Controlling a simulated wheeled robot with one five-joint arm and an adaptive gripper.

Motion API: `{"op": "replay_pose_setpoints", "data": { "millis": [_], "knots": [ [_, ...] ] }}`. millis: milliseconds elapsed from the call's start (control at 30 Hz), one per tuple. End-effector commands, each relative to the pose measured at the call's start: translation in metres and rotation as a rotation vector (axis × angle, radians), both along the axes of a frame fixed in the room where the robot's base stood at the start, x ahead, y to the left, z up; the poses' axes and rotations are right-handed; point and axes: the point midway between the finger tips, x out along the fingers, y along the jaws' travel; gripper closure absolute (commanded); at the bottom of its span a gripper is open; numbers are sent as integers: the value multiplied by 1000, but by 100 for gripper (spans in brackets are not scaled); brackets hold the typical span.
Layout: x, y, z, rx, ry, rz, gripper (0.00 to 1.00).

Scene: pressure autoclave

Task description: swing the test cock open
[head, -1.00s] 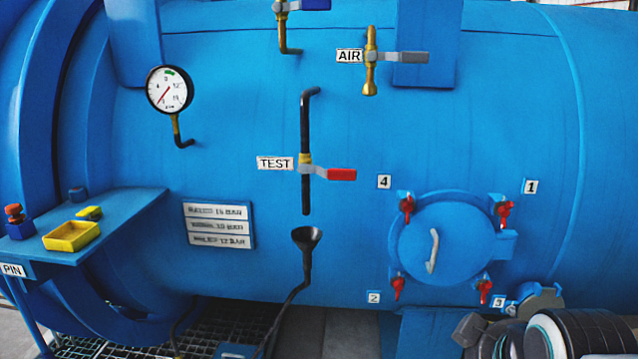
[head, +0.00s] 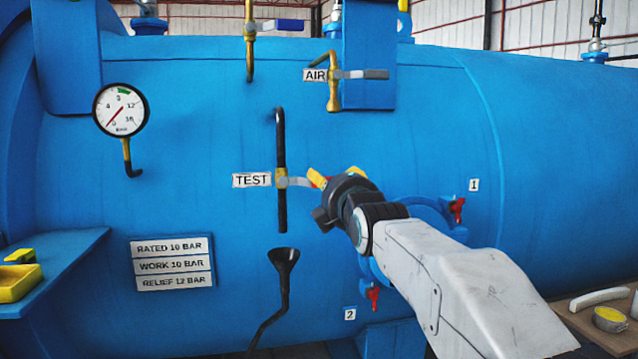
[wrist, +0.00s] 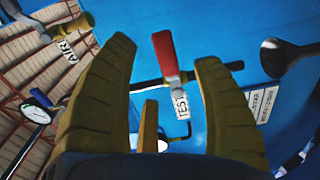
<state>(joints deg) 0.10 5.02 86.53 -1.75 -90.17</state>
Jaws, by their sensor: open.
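The test cock (head: 295,182) sits on a black vertical pipe beside the TEST label (head: 252,180). Its grey lever points right, level and across the pipe. Its red grip is mostly hidden behind my gripper (head: 333,176) in the head view. In the wrist view the red grip (wrist: 165,55) shows between the yellow fingers of my gripper (wrist: 167,58). The fingers are open, with clear gaps on both sides of the grip. The wrist view does not settle how deep the grip lies between them.
A black funnel (head: 284,262) stands below the test pipe. The AIR valve (head: 334,76) is above right, and a pressure gauge (head: 121,110) is at the upper left. A round hatch with red clamps (head: 457,210) is partly hidden behind my arm.

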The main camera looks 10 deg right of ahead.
Motion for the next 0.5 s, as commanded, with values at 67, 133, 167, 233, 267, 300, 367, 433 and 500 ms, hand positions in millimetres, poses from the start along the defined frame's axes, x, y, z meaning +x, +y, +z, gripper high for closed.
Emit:
{"op": "replay_pose_setpoints", "data": {
  "millis": [67,133,167,233,267,300,367,433,500],
  "knots": [
    [10,0,1,1,3,0,39],
    [19,0,1,1,3,0,39],
    [23,0,1,1,3,0,39],
    [31,0,1,2,3,0,39],
    [34,0,1,2,3,0,39],
    [38,0,0,2,3,0,39],
    [44,0,1,3,3,0,39],
    [49,0,0,3,3,0,39],
    [53,0,0,3,3,0,39]
  ]
}}
